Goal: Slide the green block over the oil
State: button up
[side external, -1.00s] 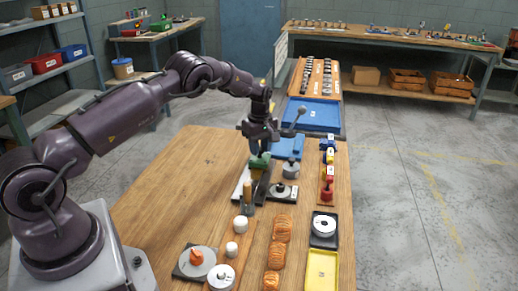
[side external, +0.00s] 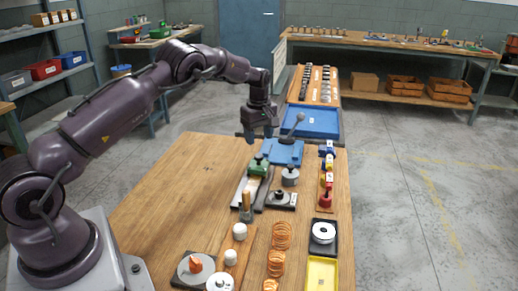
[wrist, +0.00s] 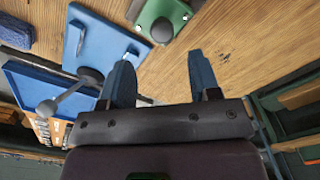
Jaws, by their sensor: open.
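The green block (side external: 258,166) with a dark knob on top sits on a pale strip with dark rails (side external: 248,190) on the wooden table. In the wrist view the green block (wrist: 165,17) shows at the top edge, partly cut off. My gripper (side external: 262,137) is open and empty, raised above and behind the block, apart from it. In the wrist view its two blue-tipped fingers (wrist: 160,80) are spread with bare table between them. I cannot make out the oil clearly.
A blue plate with a lever (side external: 285,152) stands close behind the block. A grey knobbed weight (side external: 290,177) is to its right. Copper coils (side external: 281,236), a yellow tray (side external: 322,273) and a column of coloured pieces (side external: 327,175) lie further right and front. The table's left side is clear.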

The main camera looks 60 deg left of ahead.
aim_at(259, 155)
notch_tip(259, 155, up, 7)
jog(key=shift+f, duration=0.1)
dwell(0.5)
jog(key=s+d+r+m+t, duration=0.2)
jog(key=s+d+r+m, duration=0.3)
jog(key=s, duration=0.5)
jog(key=s+d+r+m+t, duration=0.1)
jog(key=s+d+r+m, duration=0.4)
jog(key=s+d+m, duration=0.2)
jog(key=s+d+r+m+t, duration=0.2)
jog(key=s+d+r+m, duration=0.4)
jog(key=s, duration=0.9)
jog(key=d, duration=0.3)
jog(key=shift+s+d+t, duration=0.15)
jog(key=shift+d+t, duration=0.15)
